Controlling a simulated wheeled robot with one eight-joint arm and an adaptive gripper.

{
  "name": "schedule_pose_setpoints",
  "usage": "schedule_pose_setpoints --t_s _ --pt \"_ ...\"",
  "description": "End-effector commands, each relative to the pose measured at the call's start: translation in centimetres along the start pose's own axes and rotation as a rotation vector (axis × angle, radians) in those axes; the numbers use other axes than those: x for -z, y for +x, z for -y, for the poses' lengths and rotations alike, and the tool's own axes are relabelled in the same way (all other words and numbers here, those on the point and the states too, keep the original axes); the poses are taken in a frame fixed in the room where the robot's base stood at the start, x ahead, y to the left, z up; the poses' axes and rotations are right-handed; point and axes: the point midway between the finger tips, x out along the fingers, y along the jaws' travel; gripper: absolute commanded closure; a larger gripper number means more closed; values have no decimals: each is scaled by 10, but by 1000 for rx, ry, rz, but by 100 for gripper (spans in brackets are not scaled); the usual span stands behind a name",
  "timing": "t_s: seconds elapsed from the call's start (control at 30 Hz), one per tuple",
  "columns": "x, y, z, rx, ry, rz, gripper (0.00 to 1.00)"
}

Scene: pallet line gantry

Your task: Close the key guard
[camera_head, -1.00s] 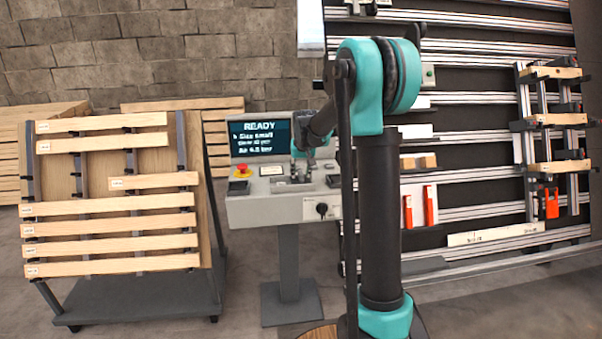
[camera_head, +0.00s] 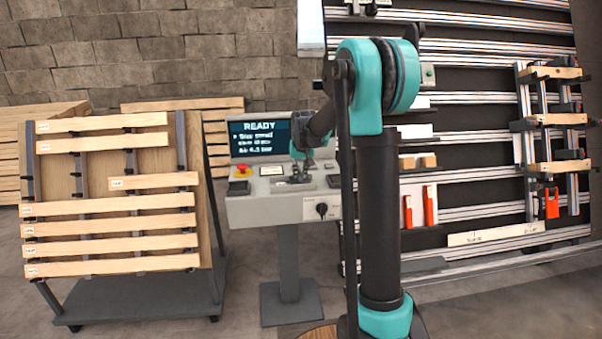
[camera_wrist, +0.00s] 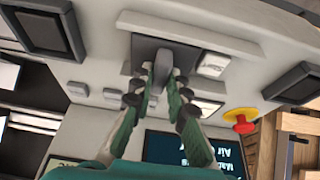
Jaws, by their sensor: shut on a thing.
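The key guard (camera_wrist: 154,50) is a grey flap on the sloping top of the control console (camera_head: 262,208). In the wrist view it lies between my fingertips, in the middle of the panel. My gripper (camera_wrist: 163,76) is shut on it. In the head view my gripper (camera_head: 301,172) is small and dark at the console top, below the screen. The guard's exact angle and what lies under it are hard to tell, since my fingers partly cover it.
A red stop button (camera_head: 241,170) sits left of my gripper, and a black rotary switch (camera_head: 322,209) is on the console front. The screen (camera_head: 259,139) reads READY. A rack of wooden boards (camera_head: 110,207) stands at left, a railed wall (camera_head: 460,120) at right.

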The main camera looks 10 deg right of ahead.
Motion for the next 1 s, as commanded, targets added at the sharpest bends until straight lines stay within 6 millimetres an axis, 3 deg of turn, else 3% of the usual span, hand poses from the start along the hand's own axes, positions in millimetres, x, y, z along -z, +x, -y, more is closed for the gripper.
schedule_pose_setpoints --t_s 0.3,0.43,0.7,0.73,0.8,0.9,1.0 --pt "1 0 65 2 -5 -1 100" --pt "0 0 77 2 -2 -1 100" --pt "0 0 79 4 -1 -1 100" --pt "0 0 79 4 -1 -2 84" --pt "0 0 79 5 -1 -1 75" --pt "0 0 79 4 -1 -1 64" --pt "0 0 78 3 -1 -1 64"
